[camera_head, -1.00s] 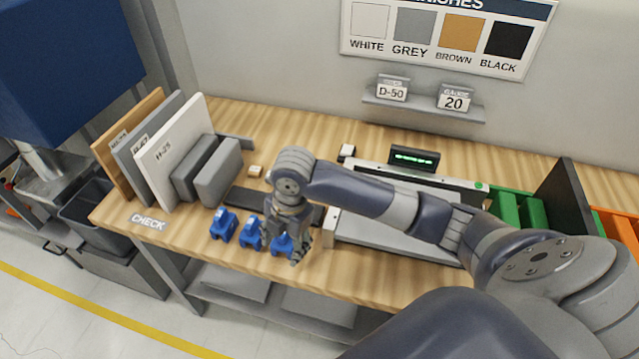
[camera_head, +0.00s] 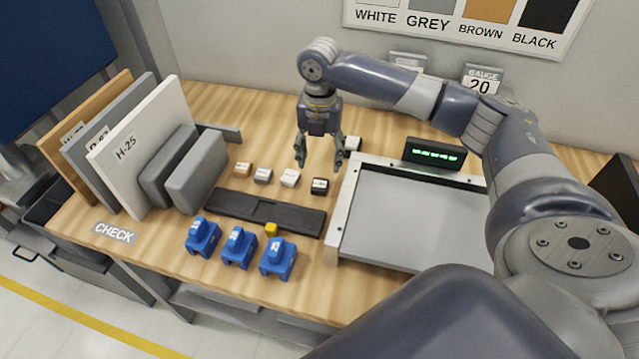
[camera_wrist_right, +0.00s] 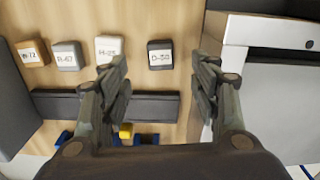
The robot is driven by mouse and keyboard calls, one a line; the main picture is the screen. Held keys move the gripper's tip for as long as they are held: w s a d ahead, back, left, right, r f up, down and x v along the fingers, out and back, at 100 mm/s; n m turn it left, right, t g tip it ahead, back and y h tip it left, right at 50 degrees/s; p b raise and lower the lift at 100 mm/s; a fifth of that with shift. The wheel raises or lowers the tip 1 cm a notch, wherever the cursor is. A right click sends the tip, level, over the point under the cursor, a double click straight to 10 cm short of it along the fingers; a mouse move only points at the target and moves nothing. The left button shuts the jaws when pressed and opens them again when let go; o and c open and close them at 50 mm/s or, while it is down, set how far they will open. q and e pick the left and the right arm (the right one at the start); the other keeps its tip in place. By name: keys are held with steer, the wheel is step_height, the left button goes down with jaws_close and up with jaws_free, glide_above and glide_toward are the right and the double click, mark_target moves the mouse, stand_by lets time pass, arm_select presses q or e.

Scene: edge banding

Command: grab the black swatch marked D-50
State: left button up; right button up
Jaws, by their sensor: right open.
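The black swatch (camera_head: 319,186) is a small dark block with a white label on the wooden bench, at the right end of a row of swatches. In the right wrist view its label reads D-50, and the swatch (camera_wrist_right: 160,55) lies ahead of and between the open fingers. My right gripper (camera_head: 320,168) is open and empty, pointing down above the bench near the black swatch; it also shows in the right wrist view (camera_wrist_right: 163,75). It does not touch the swatch. My left gripper is not in view.
Brown (camera_head: 243,169), grey (camera_head: 263,175) and white (camera_head: 290,177) swatches lie left of it. A black bar (camera_head: 230,208), a yellow block (camera_head: 271,229) and blue clamp-like pieces (camera_head: 238,247) are nearer the front. A metal machine bed (camera_head: 410,215) stands right; upright panels (camera_head: 140,150) stand left.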

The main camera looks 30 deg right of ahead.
mark_target(321, 180)
step_height(321, 180, down, 2)
steer(key=shift+f, duration=0.1)
steer(key=shift+w+f, duration=0.1)
steer(key=shift+f, duration=0.25)
steer(key=shift+w+d+f+p, duration=0.15)
steer(key=shift+f+p, duration=0.25)
steer(key=shift+p, duration=0.05)
step_height(321, 180, down, 3)
steer(key=shift+d+f+p, duration=0.15)
steer(key=shift+f+p, duration=0.05)
steer(key=shift+p, duration=0.5)
steer(key=shift+f, duration=0.35)
steer(key=shift+w+f, duration=0.1)
steer(key=shift+f, duration=0.05)
steer(key=c, duration=0.9)
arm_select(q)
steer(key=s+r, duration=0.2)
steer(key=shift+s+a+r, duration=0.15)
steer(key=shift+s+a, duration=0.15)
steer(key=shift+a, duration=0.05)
arm_select(e)
steer(key=shift+c, duration=0.4)
